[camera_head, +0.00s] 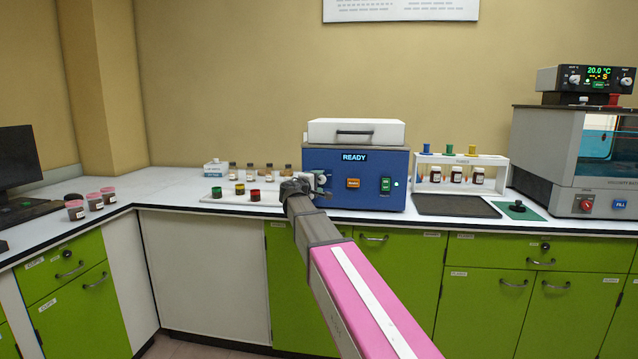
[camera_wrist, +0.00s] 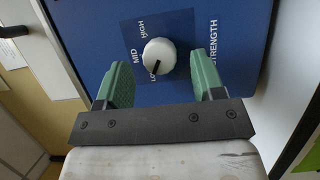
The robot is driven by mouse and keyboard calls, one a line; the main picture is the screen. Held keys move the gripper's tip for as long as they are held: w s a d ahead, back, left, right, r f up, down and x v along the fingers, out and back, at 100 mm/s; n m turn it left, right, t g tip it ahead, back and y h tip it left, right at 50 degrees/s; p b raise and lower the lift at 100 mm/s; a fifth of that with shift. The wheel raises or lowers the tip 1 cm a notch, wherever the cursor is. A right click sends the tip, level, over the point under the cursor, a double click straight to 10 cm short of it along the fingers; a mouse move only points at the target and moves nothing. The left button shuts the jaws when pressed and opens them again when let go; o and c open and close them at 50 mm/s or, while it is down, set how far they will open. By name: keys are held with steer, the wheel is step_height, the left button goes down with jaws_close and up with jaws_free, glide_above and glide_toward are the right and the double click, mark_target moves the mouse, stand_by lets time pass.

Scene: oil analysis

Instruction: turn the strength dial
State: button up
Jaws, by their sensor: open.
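The strength dial (camera_wrist: 158,54) is a round white knob with a dark pointer mark on a blue panel. In the wrist view the panel carries the words LOW, MID, HIGH and STRENGTH. The pointer is towards the LOW side. The dial belongs to the blue machine (camera_head: 378,192) with a READY display. My gripper (camera_wrist: 160,78) is open, with one green finger on each side of the dial and a visible gap to it. In the head view my gripper (camera_head: 305,186) is at the left of the machine's front and hides most of the dial.
An orange button (camera_head: 353,183) and a green switch (camera_head: 386,184) are on the same panel. Small red, yellow and green cups (camera_head: 240,189) stand on a white tray to the left. A dark mat (camera_head: 455,206) and a vial rack (camera_head: 461,160) are to the right.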

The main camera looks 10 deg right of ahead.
steer(key=shift+w+d, duration=0.5)
steer(key=shift+w, duration=0.05)
steer(key=c, duration=0.9)
steer(key=shift+m+g, duration=0.3)
steer(key=shift+m, duration=0.1)
steer(key=m+y, duration=0.1)
steer(key=m, duration=0.1)
steer(key=m+y, duration=0.1)
steer(key=m, duration=0.1)
steer(key=shift+r+m+g, duration=0.2)
steer(key=shift+m+g, duration=0.2)
steer(key=m+y, duration=0.2)
steer(key=m, duration=0.1)
steer(key=shift+s+d+m+y, duration=0.1)
steer(key=shift+m+y, duration=0.2)
steer(key=shift+m, duration=0.1)
